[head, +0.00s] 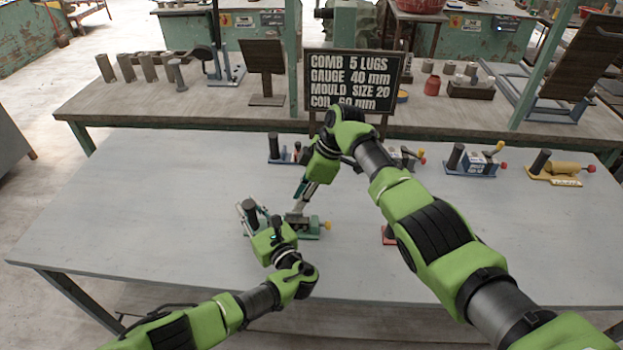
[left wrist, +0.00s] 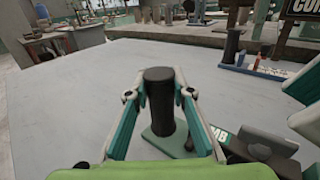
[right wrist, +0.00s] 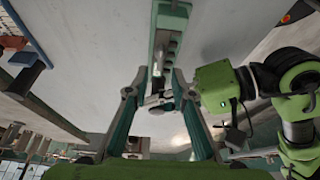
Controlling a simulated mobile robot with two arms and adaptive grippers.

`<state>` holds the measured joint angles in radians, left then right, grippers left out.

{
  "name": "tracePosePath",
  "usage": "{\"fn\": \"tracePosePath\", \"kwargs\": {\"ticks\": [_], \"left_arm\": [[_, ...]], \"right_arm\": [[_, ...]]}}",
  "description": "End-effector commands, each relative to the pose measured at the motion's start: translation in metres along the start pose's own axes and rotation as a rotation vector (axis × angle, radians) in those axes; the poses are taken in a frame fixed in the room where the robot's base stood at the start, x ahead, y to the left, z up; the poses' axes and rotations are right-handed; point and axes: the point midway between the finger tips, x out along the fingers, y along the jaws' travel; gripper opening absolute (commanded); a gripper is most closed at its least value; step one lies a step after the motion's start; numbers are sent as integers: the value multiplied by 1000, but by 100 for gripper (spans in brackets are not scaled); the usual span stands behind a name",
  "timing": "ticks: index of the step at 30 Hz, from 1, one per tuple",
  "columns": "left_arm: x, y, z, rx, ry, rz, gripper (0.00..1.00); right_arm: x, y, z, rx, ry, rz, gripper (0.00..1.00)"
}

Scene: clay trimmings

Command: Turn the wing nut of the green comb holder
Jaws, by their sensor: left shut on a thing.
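The green comb holder (head: 308,231) lies on the grey table, with a dark upright post (head: 250,207) at its left end and an orange knob (head: 327,226) at its right. My left gripper (head: 256,222) is shut around this post, which stands between its fingers in the left wrist view (left wrist: 159,100). My right gripper (head: 301,200) reaches down over the holder's middle, fingers apart. In the right wrist view, the green base (right wrist: 168,40) runs up from between the fingertips, and a small grey metal piece, seemingly the wing nut (right wrist: 156,100), shows between the fingers. The wing nut cannot be made out in the head view.
More comb holders stand along the table's far side, including a blue one (head: 477,163) and a yellow one (head: 560,170). A lettered sign (head: 353,80) stands behind. The table's left part is clear.

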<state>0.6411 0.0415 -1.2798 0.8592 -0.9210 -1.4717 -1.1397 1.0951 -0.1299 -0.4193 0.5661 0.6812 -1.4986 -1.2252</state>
Motion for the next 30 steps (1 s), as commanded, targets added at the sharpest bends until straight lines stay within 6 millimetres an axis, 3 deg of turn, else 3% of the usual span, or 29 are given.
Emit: {"fn": "tracePosePath", "kwargs": {"ticks": [6,10,15,23,26,30], "left_arm": [[-1,-1,-1,-2,3,-3,0],[-1,-1,-1,-2,3,-3,0],[-1,-1,-1,-1,2,-3,0],[-1,-1,0,-1,2,-3,0],[-1,-1,0,-1,1,-3,0],[-1,-1,0,-1,1,-3,0]], "right_arm": [[-43,1,1,1,-1,2,23],[-62,1,1,0,-1,1,23],[-72,0,1,2,-1,-1,23],[-73,0,1,1,-1,-2,23],[-73,0,1,5,-3,-1,46],[-71,-2,1,59,-26,10,50]]}}
